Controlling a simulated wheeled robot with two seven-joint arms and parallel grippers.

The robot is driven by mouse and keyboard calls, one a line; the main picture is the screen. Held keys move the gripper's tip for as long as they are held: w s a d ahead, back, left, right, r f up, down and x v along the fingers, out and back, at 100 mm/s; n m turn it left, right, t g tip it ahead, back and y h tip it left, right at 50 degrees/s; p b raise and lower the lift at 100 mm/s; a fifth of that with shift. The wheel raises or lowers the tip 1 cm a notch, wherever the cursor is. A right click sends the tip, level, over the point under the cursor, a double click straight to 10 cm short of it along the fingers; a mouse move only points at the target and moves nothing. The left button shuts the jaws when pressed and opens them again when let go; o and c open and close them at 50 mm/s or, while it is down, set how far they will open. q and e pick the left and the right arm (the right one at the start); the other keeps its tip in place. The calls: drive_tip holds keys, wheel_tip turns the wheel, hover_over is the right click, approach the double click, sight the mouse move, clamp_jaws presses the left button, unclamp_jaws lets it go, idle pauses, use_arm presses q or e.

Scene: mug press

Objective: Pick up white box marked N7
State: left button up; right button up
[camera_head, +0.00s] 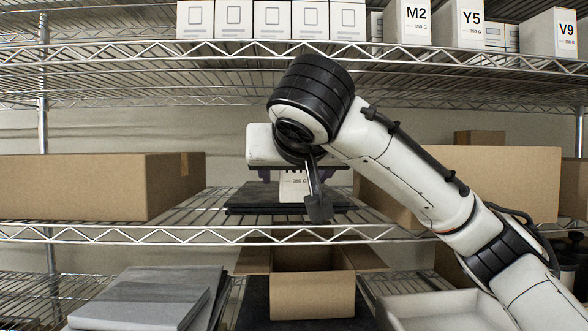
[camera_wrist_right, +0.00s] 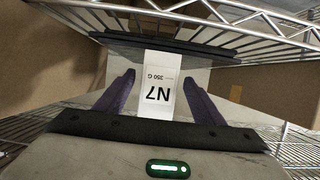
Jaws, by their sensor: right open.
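The white box marked N7 (camera_head: 293,189) stands on a dark mat (camera_head: 335,207) on the middle shelf in the head view. Its upper part is hidden behind my right gripper and wrist. In the right wrist view the N7 box (camera_wrist_right: 158,85) shows its label upside down, between the two purple fingers of my right gripper (camera_wrist_right: 160,88). The fingers are open, with a gap on each side of the box. In the head view my right gripper (camera_head: 290,172) is at the box's upper part. My left gripper is not in view.
A large cardboard box (camera_head: 100,187) stands left on the same shelf, another (camera_head: 500,185) right. The upper shelf holds white boxes, including M2 (camera_head: 408,22), Y5 (camera_head: 460,24) and V9 (camera_head: 552,34). An open carton (camera_head: 312,295) sits below. The shelf's wire front edge (camera_head: 200,234) runs in front.

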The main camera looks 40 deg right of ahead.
drive_tip(key=shift+r+x, duration=0.25)
drive_tip(key=shift+x, duration=0.85)
drive_tip(key=shift+w+d+f, duration=0.2)
drive_tip(key=shift+w, duration=0.35)
drive_tip(key=shift+w+d+f, duration=0.15)
drive_tip(key=shift+w+d, duration=0.15)
drive_tip(key=shift+d, duration=0.1)
drive_tip(key=c, duration=1.3)
drive_tip(key=shift+c, duration=0.7)
